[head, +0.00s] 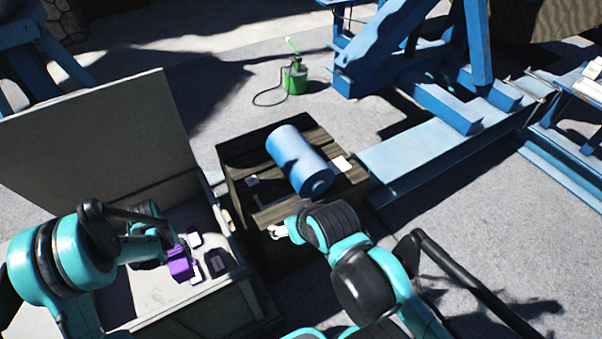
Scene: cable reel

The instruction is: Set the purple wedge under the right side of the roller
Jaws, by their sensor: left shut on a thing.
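The blue roller (299,160) lies on its side on top of a dark wooden crate (240,152). My left gripper (176,256) is over the open box at the left, shut on the purple wedge (180,269). The fingertips are partly hidden by the arm and wedge. A small white piece (341,163) lies on the crate at the roller's right.
The open grey box (207,306) has a raised lid (95,135) and holds small white and dark purple blocks (215,263). A green can (295,79) stands on the floor behind the crate. A blue steel frame (430,155) reaches the crate's right side.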

